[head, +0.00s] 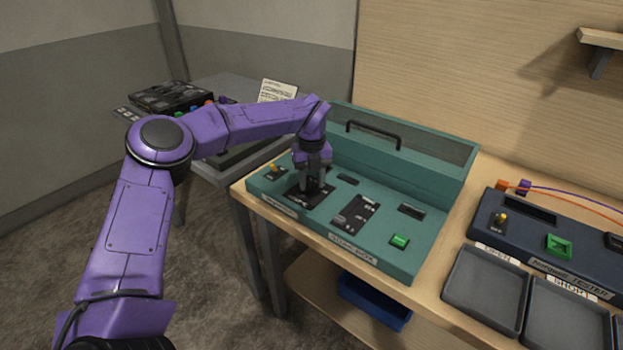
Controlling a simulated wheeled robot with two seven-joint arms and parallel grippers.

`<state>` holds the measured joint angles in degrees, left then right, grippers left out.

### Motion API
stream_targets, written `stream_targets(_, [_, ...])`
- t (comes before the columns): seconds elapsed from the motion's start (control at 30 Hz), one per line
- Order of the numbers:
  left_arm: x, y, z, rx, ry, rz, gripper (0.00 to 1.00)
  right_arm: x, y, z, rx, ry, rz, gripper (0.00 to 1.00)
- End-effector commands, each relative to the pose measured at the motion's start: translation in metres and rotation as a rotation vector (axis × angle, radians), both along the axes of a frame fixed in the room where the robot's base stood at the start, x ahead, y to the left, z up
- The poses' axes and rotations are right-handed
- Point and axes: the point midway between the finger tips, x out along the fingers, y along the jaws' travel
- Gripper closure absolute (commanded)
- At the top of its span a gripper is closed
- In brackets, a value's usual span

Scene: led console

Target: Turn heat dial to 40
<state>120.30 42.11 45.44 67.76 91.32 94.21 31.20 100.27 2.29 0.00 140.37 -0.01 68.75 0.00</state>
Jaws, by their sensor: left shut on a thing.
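The teal console (385,249) sits on the wooden table, with a raised back part carrying a black handle (373,133). My left gripper (312,188) points down over the left half of the console's panel and is shut on the heat dial, which the fingers hide almost wholly. A black plate (308,199) shows around the fingertips. The dial's pointer and scale cannot be read. A toggle with a yellow tip (273,171) is left of the gripper. A black slider panel (354,214) and a green button (400,241) are to its right. My right gripper is not in view.
A blue bin (373,300) is on the lower shelf. A grey side table (224,90) with equipment stands behind my left arm.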

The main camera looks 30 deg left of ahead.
Motion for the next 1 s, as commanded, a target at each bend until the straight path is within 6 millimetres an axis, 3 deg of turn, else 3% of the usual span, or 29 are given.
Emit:
stream_targets(0.5, [0.000, 0.000, 0.002, 0.000, -0.003, -0.376, 0.89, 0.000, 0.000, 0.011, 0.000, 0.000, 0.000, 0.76])
stream_targets(1.0, [0.001, 0.000, 0.001, 0.000, -0.004, -0.482, 0.89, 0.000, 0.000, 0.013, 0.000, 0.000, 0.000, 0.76])
